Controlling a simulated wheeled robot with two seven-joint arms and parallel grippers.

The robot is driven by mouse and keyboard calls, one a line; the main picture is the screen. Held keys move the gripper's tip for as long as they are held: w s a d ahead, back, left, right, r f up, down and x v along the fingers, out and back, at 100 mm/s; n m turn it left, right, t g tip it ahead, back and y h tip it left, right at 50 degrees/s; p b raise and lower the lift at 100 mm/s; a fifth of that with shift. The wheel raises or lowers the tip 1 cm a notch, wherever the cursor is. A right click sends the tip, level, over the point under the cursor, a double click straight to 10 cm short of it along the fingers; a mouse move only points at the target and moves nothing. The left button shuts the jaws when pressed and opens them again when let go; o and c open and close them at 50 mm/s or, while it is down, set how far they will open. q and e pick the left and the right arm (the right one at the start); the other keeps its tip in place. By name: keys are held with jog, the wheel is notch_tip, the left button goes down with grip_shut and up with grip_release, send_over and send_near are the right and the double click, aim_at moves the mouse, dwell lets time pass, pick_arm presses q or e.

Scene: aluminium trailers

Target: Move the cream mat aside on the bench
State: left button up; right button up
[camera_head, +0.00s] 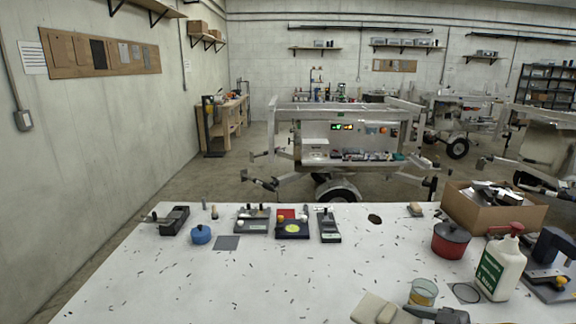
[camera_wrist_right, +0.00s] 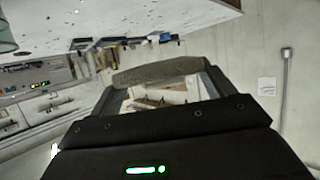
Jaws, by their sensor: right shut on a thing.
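The cream mat (camera_head: 372,307) shows at the front edge of the head view, right of centre, looking folded or bunched. Its lower part is cut off by the frame. My right gripper (camera_head: 412,311) comes in beside it from the right and is shut on its right part. In the right wrist view, a greyish-tan strip of the mat (camera_wrist_right: 158,72) spans between the fingertips of my right gripper (camera_wrist_right: 160,80). My left gripper is in neither view.
A glass jar (camera_head: 423,292), a dark ring (camera_head: 466,293), a white pump bottle (camera_head: 499,268) and a red pot (camera_head: 451,241) stand close by. A cardboard box (camera_head: 500,217) is at back right. The bench (camera_head: 240,285) is largely clear at front left, apart from small scraps.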

jog(key=shift+s+a+f+n+g+y, duration=0.3)
jog(key=shift+s+a+n+g, duration=0.1)
jog(key=shift+s+a, duration=0.2)
jog(key=shift+s+a+f+n+g+y, duration=0.3)
jog(key=shift+s+a+n+g, duration=0.1)
jog(key=shift+s+a, duration=0.2)
jog(key=shift+d, duration=0.1)
jog(key=shift+w, duration=0.1)
